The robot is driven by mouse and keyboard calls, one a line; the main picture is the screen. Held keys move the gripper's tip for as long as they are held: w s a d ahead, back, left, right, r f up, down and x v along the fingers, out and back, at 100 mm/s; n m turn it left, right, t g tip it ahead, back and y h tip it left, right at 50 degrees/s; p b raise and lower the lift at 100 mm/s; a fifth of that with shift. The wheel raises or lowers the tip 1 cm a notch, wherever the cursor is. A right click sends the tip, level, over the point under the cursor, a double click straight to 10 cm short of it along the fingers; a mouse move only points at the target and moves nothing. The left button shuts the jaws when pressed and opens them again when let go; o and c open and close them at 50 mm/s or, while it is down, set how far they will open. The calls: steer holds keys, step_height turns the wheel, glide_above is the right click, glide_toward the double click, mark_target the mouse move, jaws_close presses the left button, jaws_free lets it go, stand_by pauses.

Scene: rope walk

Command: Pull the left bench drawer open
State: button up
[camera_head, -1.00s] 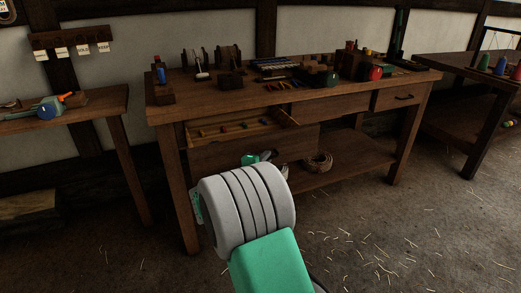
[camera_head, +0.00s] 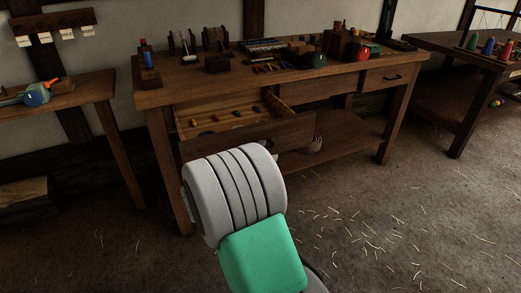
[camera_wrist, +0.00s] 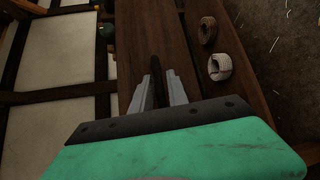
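The left bench drawer (camera_head: 212,143) stands well out from the wooden bench (camera_head: 185,90), its inside and several small items showing. My gripper is hidden behind my own arm in the head view. In the wrist view my gripper (camera_wrist: 157,84) has its two fingers on either side of the dark drawer handle (camera_wrist: 156,68), close against it. The brown drawer front (camera_wrist: 135,30) lies just beyond the fingertips.
The right bench drawer (camera_head: 385,77) is closed. Rope coils, one pale (camera_wrist: 219,67) and one brown (camera_wrist: 208,30), lie on the lower shelf. Side tables stand left (camera_head: 85,90) and right (camera_head: 445,42). The straw-strewn floor (camera_head: 390,220) in front is clear.

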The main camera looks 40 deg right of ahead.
steer(key=p+v, duration=0.1)
steer(key=v, duration=0.6)
steer(key=shift+s+a, duration=0.2)
steer(key=shift+a, duration=0.15)
steer(key=shift+r, duration=0.1)
